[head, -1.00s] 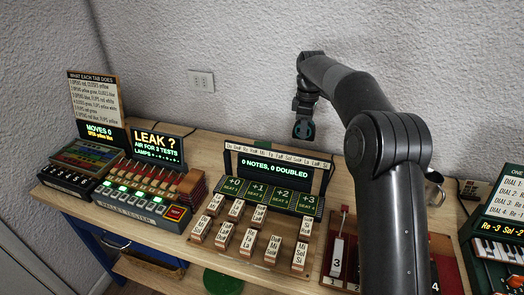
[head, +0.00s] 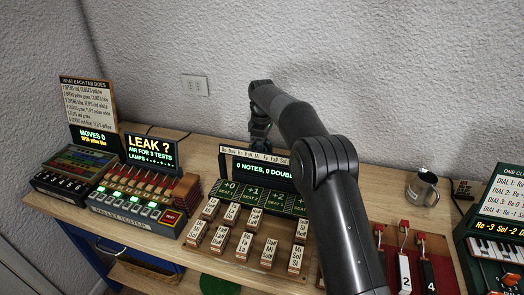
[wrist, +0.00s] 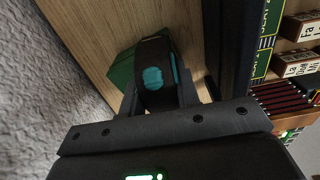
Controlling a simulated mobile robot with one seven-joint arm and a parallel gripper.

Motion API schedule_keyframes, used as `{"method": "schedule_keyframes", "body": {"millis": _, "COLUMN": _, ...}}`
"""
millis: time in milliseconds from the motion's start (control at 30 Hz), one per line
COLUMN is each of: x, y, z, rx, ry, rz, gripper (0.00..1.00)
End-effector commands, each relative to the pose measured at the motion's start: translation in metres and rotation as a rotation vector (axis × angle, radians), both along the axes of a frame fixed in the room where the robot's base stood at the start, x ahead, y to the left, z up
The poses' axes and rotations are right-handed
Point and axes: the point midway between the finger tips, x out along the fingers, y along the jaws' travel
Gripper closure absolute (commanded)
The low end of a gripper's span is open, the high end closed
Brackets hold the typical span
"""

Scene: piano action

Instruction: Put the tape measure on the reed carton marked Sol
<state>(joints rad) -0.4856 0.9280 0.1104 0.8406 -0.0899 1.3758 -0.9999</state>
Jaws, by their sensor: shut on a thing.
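The tape measure is a black case with a teal patch, close up in the wrist view (wrist: 153,78). My gripper (head: 259,140) is shut on it, low behind the note display board near the wall. A green box (wrist: 121,72) stands on the wooden bench top just beyond the tape measure, partly hidden by it. I can read no mark on the green box, so I cannot tell whether it is the carton marked Sol. I cannot tell whether the tape measure touches it. In the head view the board and my arm hide that spot.
The note display board (head: 255,168) with rows of labelled blocks stands in front of my gripper. A pallet tester (head: 140,195) and a "LEAK ?" screen (head: 151,150) are to the left. A metal mug (head: 424,188) and red lever panel (head: 432,245) are to the right.

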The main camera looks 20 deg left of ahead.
Motion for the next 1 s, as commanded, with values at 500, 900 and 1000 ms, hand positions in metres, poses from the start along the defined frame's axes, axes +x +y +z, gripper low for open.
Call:
{"method": "schedule_keyframes", "body": {"millis": 500, "x": 0.000, "y": 0.000, "z": -0.021, "rx": 0.000, "ry": 0.001, "rz": 0.001, "gripper": 0.69}}
{"method": "schedule_keyframes", "body": {"millis": 900, "x": 0.000, "y": 0.000, "z": -0.021, "rx": 0.000, "ry": 0.001, "rz": 0.001, "gripper": 0.49}}
{"method": "schedule_keyframes", "body": {"millis": 1000, "x": 0.000, "y": 0.000, "z": -0.020, "rx": 0.000, "ry": 0.000, "rz": 0.001, "gripper": 0.49}}
